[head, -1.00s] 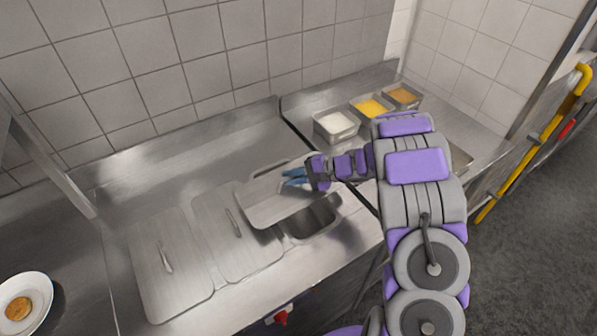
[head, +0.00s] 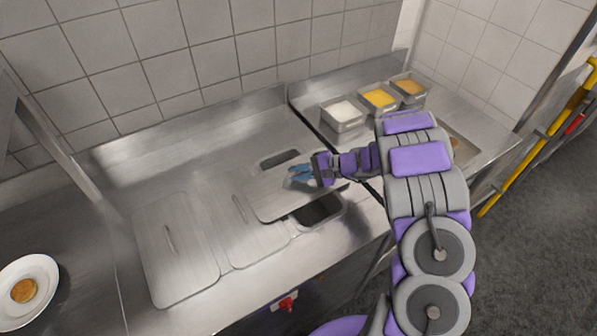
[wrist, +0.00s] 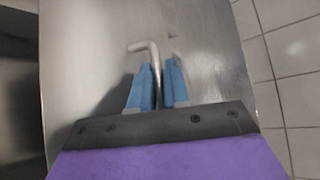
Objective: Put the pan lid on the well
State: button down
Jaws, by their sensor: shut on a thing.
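The pan lid (head: 275,202) is a flat, shiny metal plate with a bent rod handle (wrist: 155,62). My gripper (head: 301,173) has its blue fingers shut on that handle; the wrist view shows the handle between the fingertips (wrist: 162,85). The lid lies across the middle of the open well (head: 318,211). Dark parts of the well show at the lid's near side and at its far side (head: 280,158). The lid's left edge overlaps or borders the neighbouring lid. I cannot tell whether it touches the counter.
Two lids with handles, the far left one (head: 175,270) and the middle one (head: 255,243), lie flat to the left. Several food pans, one with white food (head: 343,114), stand at the back right. A plate with a patty (head: 38,268) is at far left. A tiled wall bounds the back.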

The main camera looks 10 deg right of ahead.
jog(key=shift+d+f, duration=0.15)
jog(key=shift+d, duration=0.45)
jog(key=c, duration=1.4)
grip_release()
jog(key=shift+d, duration=0.35)
jog(key=o, duration=0.3)
jog(key=shift+a, duration=0.3)
jog(key=shift+o, duration=0.3)
jog(key=shift+a, duration=0.4)
jog(key=shift+s, duration=0.1)
jog(key=shift+d+f, duration=0.1)
jog(key=shift+d, duration=0.15)
